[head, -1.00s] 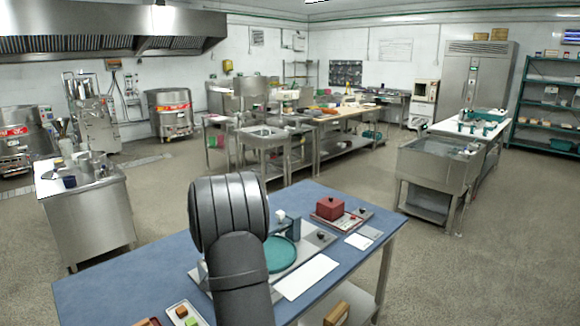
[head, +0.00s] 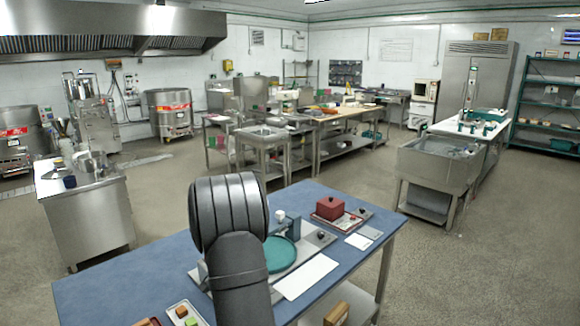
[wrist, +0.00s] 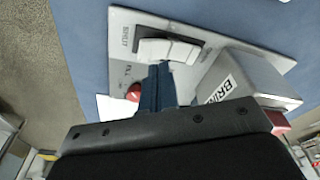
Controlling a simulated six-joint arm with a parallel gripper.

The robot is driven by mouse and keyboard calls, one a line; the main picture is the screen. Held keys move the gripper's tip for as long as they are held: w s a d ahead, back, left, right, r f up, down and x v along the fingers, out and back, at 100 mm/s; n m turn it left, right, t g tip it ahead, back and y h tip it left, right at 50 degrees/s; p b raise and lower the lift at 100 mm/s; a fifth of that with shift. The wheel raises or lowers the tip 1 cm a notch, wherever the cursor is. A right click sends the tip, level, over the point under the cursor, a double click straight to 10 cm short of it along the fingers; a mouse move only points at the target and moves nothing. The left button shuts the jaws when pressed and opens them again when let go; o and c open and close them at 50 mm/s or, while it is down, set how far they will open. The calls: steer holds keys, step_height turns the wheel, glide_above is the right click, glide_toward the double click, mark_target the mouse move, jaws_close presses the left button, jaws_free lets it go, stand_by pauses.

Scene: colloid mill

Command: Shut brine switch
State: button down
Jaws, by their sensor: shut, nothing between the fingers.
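In the wrist view a light grey plate (wrist: 135,18) lies on the blue table. It bears a white rocker-like switch (wrist: 168,50), with small dark lettering beside it that I cannot fully read. My gripper (wrist: 158,70) has its dark blue fingers shut together and empty. The fingertips are right at the switch's near edge; I cannot tell if they touch it. A grey box (wrist: 255,78) with a partly hidden label starting "BRIN" stands right of the fingers. A small red part (wrist: 133,92) shows to their left. In the head view my arm hides the gripper and the switch.
The blue table (head: 130,285) carries a teal disc (head: 280,253), a red box (head: 330,207) on a small tray, white cards (head: 306,277), and a tray of small blocks (head: 186,314) at the front. The table's left part is clear.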

steer(key=shift+f, duration=1.7)
stand_by(0.6)
steer(key=shift+r, duration=3.5)
step_height(320, 180, down, 7)
steer(key=shift+r, duration=0.1)
